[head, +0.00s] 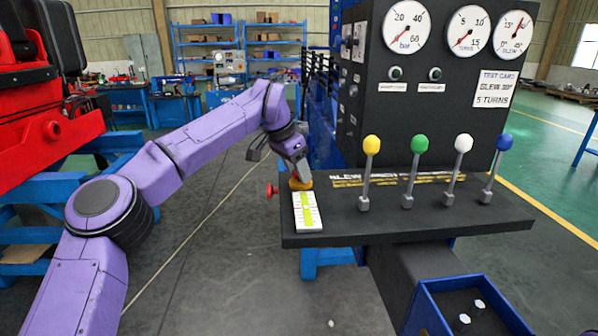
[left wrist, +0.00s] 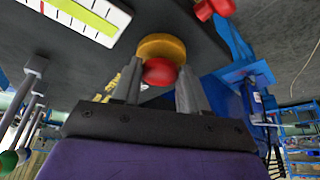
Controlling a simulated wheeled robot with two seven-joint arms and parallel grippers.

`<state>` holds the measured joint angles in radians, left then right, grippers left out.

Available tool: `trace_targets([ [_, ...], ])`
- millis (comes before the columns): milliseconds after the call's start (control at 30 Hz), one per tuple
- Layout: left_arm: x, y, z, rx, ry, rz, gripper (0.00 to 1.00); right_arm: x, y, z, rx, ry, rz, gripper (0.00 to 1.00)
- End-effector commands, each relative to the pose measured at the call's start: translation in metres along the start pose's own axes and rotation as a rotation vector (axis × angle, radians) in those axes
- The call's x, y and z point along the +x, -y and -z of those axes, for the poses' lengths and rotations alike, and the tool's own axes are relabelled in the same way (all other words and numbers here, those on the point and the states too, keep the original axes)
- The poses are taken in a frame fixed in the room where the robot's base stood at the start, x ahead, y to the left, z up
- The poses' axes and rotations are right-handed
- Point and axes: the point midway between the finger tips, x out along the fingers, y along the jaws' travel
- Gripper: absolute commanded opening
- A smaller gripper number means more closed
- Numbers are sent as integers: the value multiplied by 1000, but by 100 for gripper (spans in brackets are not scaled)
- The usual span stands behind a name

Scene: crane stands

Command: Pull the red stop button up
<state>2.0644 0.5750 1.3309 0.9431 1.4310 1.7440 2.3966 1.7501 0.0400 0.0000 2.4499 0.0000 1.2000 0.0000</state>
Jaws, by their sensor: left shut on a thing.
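The red stop button (left wrist: 159,71) sits in a yellow round base on the console's left end. The yellow base (head: 301,184) shows in the head view, where the button itself is hidden by my gripper. My left gripper (head: 297,174) points down over the base. In the left wrist view its two fingers (left wrist: 158,86) stand on either side of the red button, shut on it. The yellow base (left wrist: 168,46) lies just beyond the fingertips. My right gripper is in neither view.
A white gauge strip (head: 307,212) lies in front of the base. A red knob (head: 271,190) sticks out of the console's left side. Yellow (head: 371,145), green (head: 419,144), white (head: 463,143) and blue (head: 504,142) levers stand to the right. A blue bin (head: 425,308) is below.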

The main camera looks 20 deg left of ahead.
Motion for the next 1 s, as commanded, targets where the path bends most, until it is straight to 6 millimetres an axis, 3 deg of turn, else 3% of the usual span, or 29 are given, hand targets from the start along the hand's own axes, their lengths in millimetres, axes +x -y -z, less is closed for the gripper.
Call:
trace_targets([
  [600,-15,-1,6,5,-4,1,19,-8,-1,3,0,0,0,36],
  [633,-14,-1,6,5,-3,1,50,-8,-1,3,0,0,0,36],
  [700,-13,-1,6,4,-2,0,68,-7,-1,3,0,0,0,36],
  [1000,-14,0,4,0,-1,0,68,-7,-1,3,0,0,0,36],
])
